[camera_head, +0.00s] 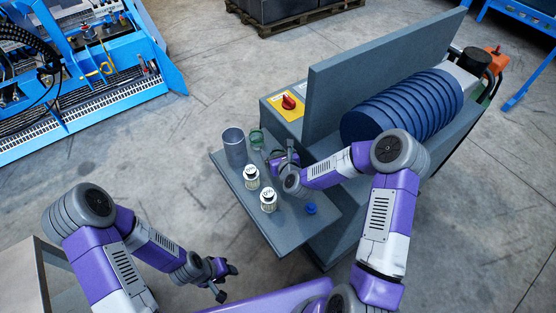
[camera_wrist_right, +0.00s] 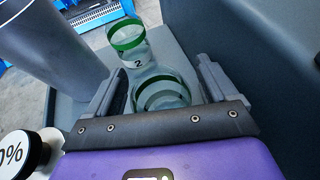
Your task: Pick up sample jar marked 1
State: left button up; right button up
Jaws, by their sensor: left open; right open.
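Two clear glass jars with green bands show in the right wrist view. The farther jar (camera_wrist_right: 128,38) bears a 2; it also shows in the head view (camera_head: 257,138), beside the grey cylinder. The nearer jar (camera_wrist_right: 163,92) stands between the fingers of my right gripper (camera_wrist_right: 164,84); its number cannot be read. In the head view my right gripper (camera_head: 281,160) is low over the shelf and largely hides this nearer jar. The right gripper is open, with a finger on each side of the jar. My left gripper (camera_head: 221,279) is open and empty, away from the shelf.
The grey shelf (camera_head: 290,235) also holds a tall grey cylinder (camera_head: 235,148), two white-topped pieces (camera_head: 251,174) (camera_head: 268,197) and a blue knob (camera_head: 310,208). A machine with an upright grey panel (camera_head: 375,75) and a red switch (camera_head: 289,102) stands close on the right.

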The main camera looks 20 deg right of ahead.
jog(key=c, duration=1.1)
